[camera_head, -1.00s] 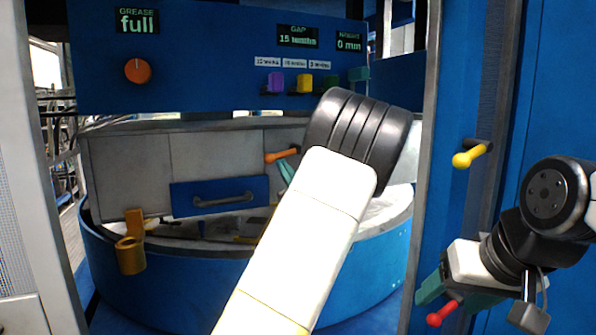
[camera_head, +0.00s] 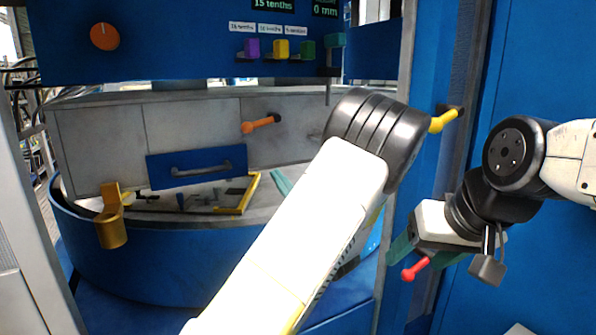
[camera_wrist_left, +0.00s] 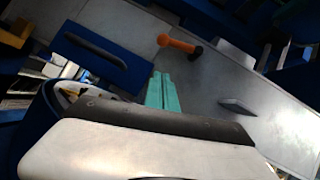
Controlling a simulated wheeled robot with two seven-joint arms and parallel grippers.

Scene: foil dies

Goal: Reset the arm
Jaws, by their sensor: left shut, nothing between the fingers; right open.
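My left arm reaches in from the bottom of the head view. Its wrist hides most of the left gripper, and only a strip of teal finger (camera_head: 281,182) shows left of it. In the left wrist view the two teal fingers (camera_wrist_left: 161,92) lie together, shut and empty, in front of the grey wall. My right gripper (camera_head: 424,258) has its teal fingers apart, by the blue panel at right. A red-knobbed lever (camera_head: 415,269) shows at its fingers; I cannot tell whether they touch it.
An orange-handled lever (camera_head: 262,124) sticks out of the grey wall above a blue drawer (camera_head: 200,165). A yellow-knobbed lever (camera_head: 444,120) is on the right post. A brass cup (camera_head: 111,229) hangs on the round blue tub's rim. Coloured blocks (camera_head: 281,48) line the upper panel.

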